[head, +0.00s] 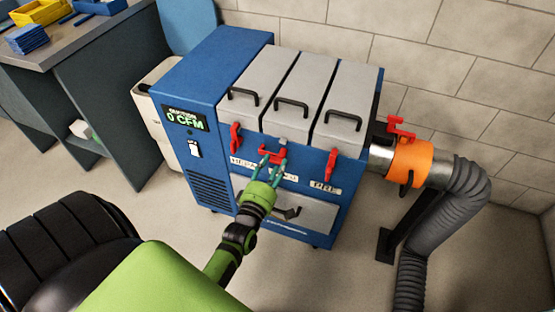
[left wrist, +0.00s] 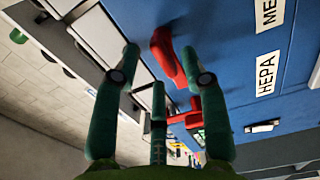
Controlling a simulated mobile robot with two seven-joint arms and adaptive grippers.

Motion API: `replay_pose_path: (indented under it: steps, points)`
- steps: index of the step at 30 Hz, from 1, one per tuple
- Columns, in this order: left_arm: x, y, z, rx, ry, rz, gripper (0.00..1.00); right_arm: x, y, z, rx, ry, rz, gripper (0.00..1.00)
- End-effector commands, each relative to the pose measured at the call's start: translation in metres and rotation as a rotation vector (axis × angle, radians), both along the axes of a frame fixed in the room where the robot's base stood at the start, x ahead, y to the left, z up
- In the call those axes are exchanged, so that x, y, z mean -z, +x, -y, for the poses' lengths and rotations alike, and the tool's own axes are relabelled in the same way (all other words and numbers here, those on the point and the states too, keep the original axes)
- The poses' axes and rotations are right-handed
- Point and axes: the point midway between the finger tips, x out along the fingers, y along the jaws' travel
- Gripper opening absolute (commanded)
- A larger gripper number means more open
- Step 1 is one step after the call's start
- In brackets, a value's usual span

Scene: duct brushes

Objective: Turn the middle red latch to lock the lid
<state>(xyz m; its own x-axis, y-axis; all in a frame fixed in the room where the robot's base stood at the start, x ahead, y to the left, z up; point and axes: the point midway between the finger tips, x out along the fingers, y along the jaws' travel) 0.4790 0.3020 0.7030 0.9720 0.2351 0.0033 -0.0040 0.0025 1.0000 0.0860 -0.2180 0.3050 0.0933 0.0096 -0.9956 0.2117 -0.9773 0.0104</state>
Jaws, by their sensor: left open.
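The middle red latch (head: 275,155) sits on the front of the blue filter unit, below the middle grey lid (head: 292,90). It lies roughly sideways, while the left red latch (head: 235,138) and right red latch (head: 331,166) stand upright. My left gripper (head: 272,162) is open at the middle latch, with its teal fingers pointing at it. In the left wrist view the middle latch (left wrist: 166,58) shows between the spread fingertips; I cannot tell whether they touch it. The left latch (left wrist: 184,115) shows partly behind the fingers. My right gripper is out of view.
The blue unit (head: 205,75) has a display and a drawer handle (head: 290,213) below my gripper. An orange collar (head: 410,162) and grey hose (head: 465,195) stand at its right. A workbench (head: 75,50) is at the back left.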

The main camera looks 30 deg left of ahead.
Motion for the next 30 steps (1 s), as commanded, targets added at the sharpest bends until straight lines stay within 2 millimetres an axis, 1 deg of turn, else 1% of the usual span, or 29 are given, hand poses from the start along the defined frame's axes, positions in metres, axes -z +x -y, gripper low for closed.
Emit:
replay_pose_path:
  steps: [1, 6, 10, 16, 17, 18, 20, 30]
  points:
    - [-0.001, 0.009, -0.002, 0.000, 0.000, 0.001, 0.44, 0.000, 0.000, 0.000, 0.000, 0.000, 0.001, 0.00]
    - [0.000, 0.026, -0.006, 0.001, 0.002, -0.001, 0.44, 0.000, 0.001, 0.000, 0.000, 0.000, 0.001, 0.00]
    - [0.001, 0.031, -0.007, 0.001, 0.001, -0.003, 0.44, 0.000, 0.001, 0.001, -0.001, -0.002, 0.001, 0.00]
    - [0.001, 0.031, -0.007, 0.001, 0.002, -0.004, 0.44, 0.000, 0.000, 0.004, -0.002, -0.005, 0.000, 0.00]
    - [0.001, 0.031, -0.007, 0.001, 0.002, -0.004, 0.40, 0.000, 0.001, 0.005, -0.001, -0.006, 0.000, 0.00]
    - [0.001, 0.031, -0.007, 0.001, 0.002, -0.004, 0.24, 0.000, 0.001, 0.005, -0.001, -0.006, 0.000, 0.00]
    - [0.001, 0.031, -0.007, 0.002, 0.002, -0.005, 0.00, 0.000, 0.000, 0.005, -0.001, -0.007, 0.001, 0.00]
    - [0.001, 0.031, -0.006, 0.002, 0.014, -0.009, 0.00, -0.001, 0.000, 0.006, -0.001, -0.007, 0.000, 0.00]
